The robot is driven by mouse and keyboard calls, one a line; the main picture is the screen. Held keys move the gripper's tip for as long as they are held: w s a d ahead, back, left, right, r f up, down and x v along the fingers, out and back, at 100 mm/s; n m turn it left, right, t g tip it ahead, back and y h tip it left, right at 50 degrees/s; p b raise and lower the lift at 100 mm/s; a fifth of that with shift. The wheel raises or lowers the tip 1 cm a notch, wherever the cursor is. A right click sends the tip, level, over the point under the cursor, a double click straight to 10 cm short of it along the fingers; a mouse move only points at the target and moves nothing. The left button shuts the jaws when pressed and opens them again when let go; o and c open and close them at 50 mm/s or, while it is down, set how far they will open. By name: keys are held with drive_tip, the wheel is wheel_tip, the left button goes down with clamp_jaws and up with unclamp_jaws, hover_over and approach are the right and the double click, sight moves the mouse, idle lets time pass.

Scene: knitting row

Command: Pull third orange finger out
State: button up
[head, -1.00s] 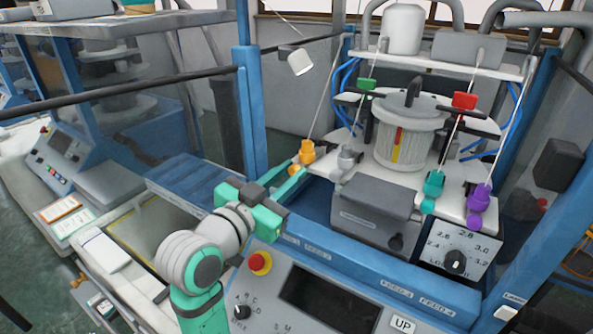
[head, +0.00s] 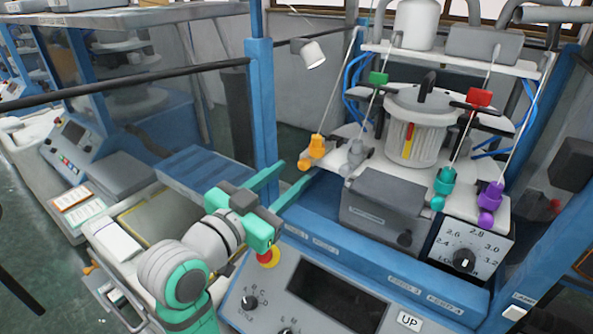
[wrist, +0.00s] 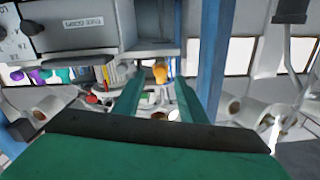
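The orange finger (head: 316,147) is at the left end of the machine's white plate, with a thin rod rising from it. It is the only orange one in the row I can see. My gripper (head: 298,169) is in front and to the left of it, with its two green fingers spread and nothing between them. In the wrist view, the orange finger (wrist: 160,72) shows beyond the fingertips, in line with the gap of my gripper (wrist: 158,88). It appears apart from the fingers. I cannot tell how far it is pulled out.
Grey (head: 356,152), teal (head: 444,183) and purple (head: 490,199) fingers stand to the right on the plate. A grey box (head: 382,205) sits in front of it. The control panel (head: 335,300) lies below.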

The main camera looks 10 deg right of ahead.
drive_tip(key=v, duration=0.7)
